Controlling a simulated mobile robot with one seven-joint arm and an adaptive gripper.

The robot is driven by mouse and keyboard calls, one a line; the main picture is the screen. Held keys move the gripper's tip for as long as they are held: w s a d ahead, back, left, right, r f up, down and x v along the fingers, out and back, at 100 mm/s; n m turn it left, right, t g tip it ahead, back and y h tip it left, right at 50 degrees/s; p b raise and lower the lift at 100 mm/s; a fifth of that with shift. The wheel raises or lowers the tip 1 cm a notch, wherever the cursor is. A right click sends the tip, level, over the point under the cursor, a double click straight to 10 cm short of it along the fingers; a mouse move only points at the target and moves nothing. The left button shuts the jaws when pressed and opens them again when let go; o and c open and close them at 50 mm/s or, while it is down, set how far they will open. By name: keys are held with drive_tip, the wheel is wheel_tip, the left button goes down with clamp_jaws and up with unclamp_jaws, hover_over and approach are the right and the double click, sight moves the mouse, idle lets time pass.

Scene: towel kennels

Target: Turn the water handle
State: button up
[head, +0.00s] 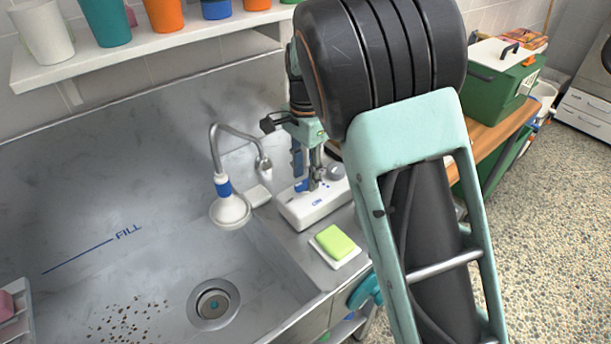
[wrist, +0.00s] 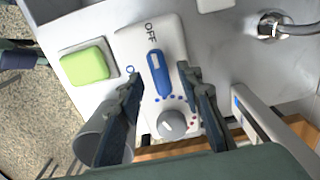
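The water handle (wrist: 158,72) is a blue lever on a white control box (head: 300,211). In the wrist view it lies nearly in line with the printed OFF mark, and the ON mark is to its left, partly hidden by a finger. The handle also shows small in the head view (head: 301,186). My gripper (wrist: 160,76) is open, with one dark finger on each side of the handle and a visible gap on both sides. In the head view my gripper (head: 306,160) points down over the box. I cannot tell how high its tips are.
A grey round knob (wrist: 172,124) with blue and red dots is on the same box. A green sponge (head: 335,241) lies beside it. A shelf of cups (head: 150,45) is above.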

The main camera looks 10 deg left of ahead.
drive_tip(key=shift+f, duration=0.5)
clamp_jaws()
drive_tip(key=shift+n, duration=0.4)
drive_tip(key=n, duration=0.4)
drive_tip(key=shift+n, duration=0.4)
drive_tip(key=n, duration=0.6)
